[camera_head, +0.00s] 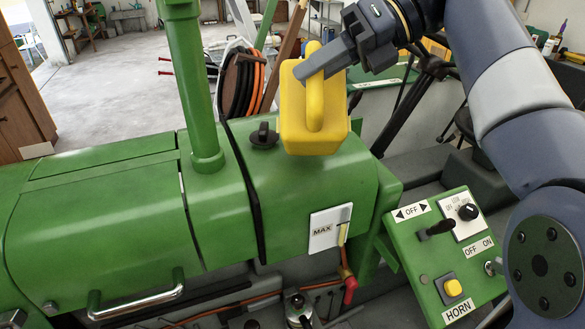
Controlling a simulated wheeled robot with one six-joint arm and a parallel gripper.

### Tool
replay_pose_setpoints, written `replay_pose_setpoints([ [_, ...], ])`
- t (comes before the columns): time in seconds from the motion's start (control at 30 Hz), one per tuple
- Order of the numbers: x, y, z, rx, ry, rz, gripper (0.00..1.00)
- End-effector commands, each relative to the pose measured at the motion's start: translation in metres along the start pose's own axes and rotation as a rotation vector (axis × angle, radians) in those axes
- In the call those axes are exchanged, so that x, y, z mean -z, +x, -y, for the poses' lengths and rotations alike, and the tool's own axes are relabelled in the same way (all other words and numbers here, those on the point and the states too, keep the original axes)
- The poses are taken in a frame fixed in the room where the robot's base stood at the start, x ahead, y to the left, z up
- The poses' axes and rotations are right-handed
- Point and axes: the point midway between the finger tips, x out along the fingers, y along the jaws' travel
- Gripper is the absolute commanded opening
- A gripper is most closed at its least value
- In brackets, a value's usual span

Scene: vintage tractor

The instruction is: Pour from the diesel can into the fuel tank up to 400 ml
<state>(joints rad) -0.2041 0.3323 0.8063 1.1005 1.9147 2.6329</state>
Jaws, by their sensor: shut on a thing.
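A yellow diesel can (294,118) hangs in the air above the green fuel tank (300,190). My gripper (318,66) is shut on the can's handle from the upper right. The can's spout and opening are not clearly visible. A black filler cap (263,135) sits on top of the tank, just left of the can. A white level gauge marked MAX (330,228) is on the tank's side; its fill level is too small to read.
A green exhaust pipe (195,80) rises left of the can. A control panel (445,250) with a lever, knob and HORN button stands at the lower right. A coiled hose (240,85) hangs behind the tank.

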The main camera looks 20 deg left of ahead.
Motion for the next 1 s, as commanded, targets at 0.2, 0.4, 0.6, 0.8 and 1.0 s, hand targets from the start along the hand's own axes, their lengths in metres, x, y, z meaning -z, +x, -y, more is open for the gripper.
replay_pose_setpoints([
  [0.2, -0.0008, -0.0006, -0.0013, 0.001, -0.005, 0.002, 0.0],
  [0.4, -0.0008, -0.0006, -0.0013, 0.001, -0.005, 0.002, 0.0],
  [0.6, -0.0016, -0.0011, -0.0005, -0.004, 0.003, 0.0, 0.0],
  [0.8, -0.0015, -0.0011, -0.0007, -0.003, 0.003, 0.0, 0.0],
  [1.0, 0.0038, 0.0019, -0.0051, 0.019, -0.038, 0.013, 0.0],
])
